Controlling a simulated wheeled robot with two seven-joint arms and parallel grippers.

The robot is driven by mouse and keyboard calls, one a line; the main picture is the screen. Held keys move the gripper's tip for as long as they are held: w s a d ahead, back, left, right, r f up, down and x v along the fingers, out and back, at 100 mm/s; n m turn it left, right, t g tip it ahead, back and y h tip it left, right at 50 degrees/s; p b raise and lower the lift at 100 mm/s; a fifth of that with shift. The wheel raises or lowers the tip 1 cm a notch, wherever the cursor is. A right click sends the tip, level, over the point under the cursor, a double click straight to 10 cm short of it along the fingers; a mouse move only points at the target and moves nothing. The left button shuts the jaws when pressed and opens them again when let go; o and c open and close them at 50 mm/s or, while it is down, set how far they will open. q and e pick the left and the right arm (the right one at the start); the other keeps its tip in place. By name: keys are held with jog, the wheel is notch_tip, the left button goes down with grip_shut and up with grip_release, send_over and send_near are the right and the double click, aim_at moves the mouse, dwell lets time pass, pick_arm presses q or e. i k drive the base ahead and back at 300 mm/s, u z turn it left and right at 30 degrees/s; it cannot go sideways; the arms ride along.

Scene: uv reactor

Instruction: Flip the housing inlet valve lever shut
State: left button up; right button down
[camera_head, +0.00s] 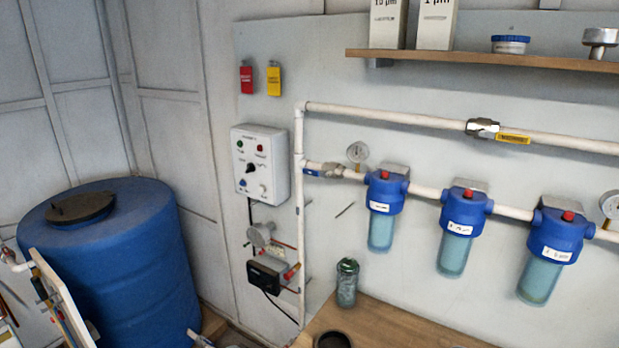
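A metal valve (331,169) sits in the white pipe just left of the first blue filter housing (385,192). A small blue lever (311,172) shows at its left end, close to the vertical pipe and roughly in line with the horizontal pipe. I take this to be the housing inlet valve. Neither of my grippers can be made out in this view.
A control box (260,164) hangs left of the vertical pipe (300,220). A pressure gauge (357,152) stands just above the inlet valve. A green jar (347,283) stands on the wooden bench (392,325) below. A blue tank (125,265) stands at left.

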aim_at(316, 173)
jog(key=k, duration=0.85)
jog(key=u, duration=0.75)
jog(key=i, duration=0.95)
jog(key=u, duration=0.65)
jog(key=i, duration=1.45)
jog(key=z, duration=1.2)
jog(key=i, duration=0.5)
jog(key=z, duration=0.45)
